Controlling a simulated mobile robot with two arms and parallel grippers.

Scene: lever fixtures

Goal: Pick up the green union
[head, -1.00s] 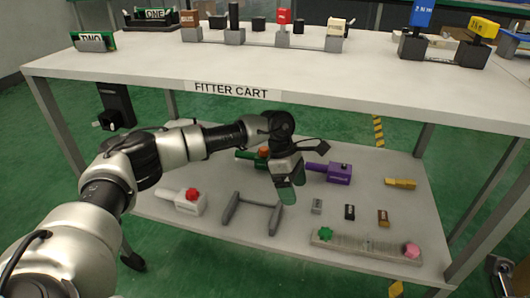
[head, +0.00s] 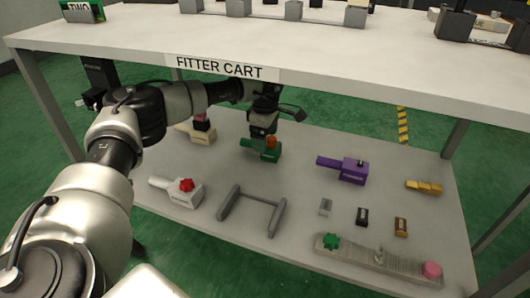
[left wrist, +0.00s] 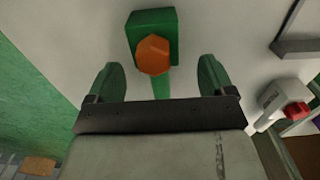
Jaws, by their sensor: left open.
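The green union (head: 269,154) lies on the lower shelf of the cart, with an orange knob on top. In the left wrist view the green union (left wrist: 170,20) is straight ahead, its orange knob facing the camera and a green stem running toward the gripper. My left gripper (head: 262,136) hangs over the union, partly covering it. In the left wrist view my left gripper (left wrist: 159,68) is open, one finger on each side of the stem, with nothing held. I cannot tell how high the fingertips are above the shelf. My right gripper is not in view.
A white part with a red knob (head: 186,185), a grey stand (head: 252,208), a purple part (head: 352,172) and a beige part (head: 200,136) lie around it. A yellow piece (head: 424,187) is at right. The cart's upper shelf (head: 330,55) overhangs my arm.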

